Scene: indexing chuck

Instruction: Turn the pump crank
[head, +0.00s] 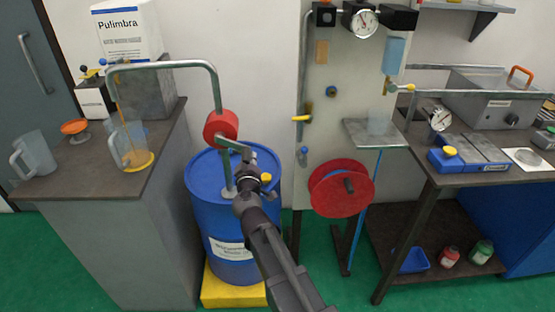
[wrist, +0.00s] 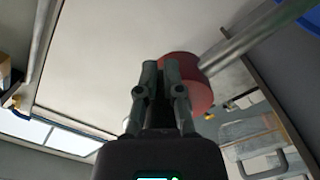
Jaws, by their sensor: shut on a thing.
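A red pump body (head: 217,125) sits on a grey pipe rising from a blue drum (head: 212,215). Its grey crank (head: 229,143) reaches out to the lower right of the pump. My gripper (head: 250,158) is at the outer end of the crank, above the drum top, and is shut on it. The grip point is mostly hidden by the fingers. In the wrist view my gripper (wrist: 163,68) has its fingers close together in front of the red pump body (wrist: 195,85). The pump's spout pipe (head: 165,64) runs left to above a clear jug (head: 134,137) with yellow at its base.
The jug stands on the left cabinet top (head: 165,140) beside another clear jug (head: 36,154) and an orange-topped item. A panel with a red wheel (head: 341,188) and gauge stands right of the drum. A workbench (head: 470,178) is at the right. Green floor shows between them.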

